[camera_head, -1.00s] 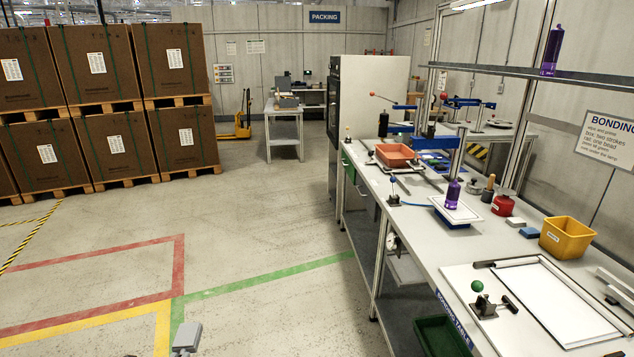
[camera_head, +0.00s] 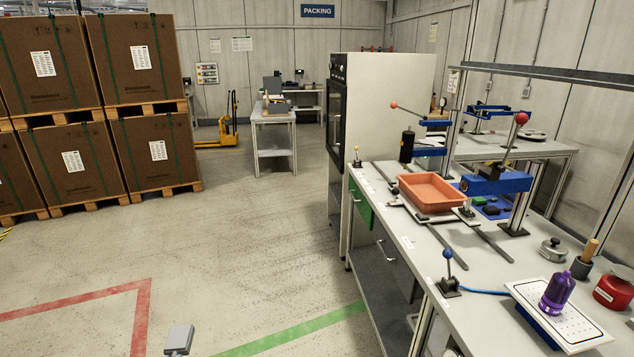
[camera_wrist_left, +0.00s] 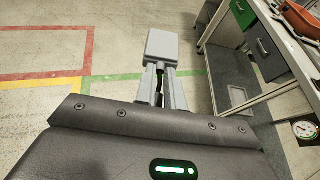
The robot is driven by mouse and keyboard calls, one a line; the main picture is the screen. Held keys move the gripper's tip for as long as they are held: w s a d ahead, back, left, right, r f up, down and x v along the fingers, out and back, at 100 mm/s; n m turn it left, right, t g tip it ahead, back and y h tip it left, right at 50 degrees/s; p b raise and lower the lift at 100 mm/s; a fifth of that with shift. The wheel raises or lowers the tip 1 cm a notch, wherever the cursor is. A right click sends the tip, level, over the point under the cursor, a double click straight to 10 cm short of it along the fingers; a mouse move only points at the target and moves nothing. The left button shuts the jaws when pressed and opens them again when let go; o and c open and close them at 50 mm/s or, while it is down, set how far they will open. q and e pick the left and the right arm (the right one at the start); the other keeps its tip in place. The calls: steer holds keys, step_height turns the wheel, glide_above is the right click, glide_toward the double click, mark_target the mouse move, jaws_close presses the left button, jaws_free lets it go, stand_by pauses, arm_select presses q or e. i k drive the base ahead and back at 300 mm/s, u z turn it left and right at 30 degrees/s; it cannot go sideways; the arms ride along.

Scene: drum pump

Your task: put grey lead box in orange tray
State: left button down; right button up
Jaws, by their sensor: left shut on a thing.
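The grey lead box (camera_head: 179,339) shows at the bottom edge of the head view, over the floor. In the left wrist view the grey box (camera_wrist_left: 162,46) sits at the tips of my left gripper (camera_wrist_left: 165,72), whose two fingers are shut on it. The orange tray (camera_head: 431,192) lies on the bench at the right of the head view, well apart from the box. The tray looks empty. Part of the tray also shows at the top right of the left wrist view (camera_wrist_left: 301,18). My right gripper is in neither view.
The bench (camera_head: 415,245) runs along the right side. A blue press (camera_head: 495,184) stands beside the tray, and a blue-knobbed lever (camera_head: 449,272) and purple bottle (camera_head: 557,292) are nearer. Cartons (camera_head: 60,110) on pallets stand at left. The floor (camera_head: 250,240) between is clear.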

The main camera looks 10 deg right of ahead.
mark_target(421, 192)
steer(key=i, duration=2.25)
steer(key=z, duration=2.25)
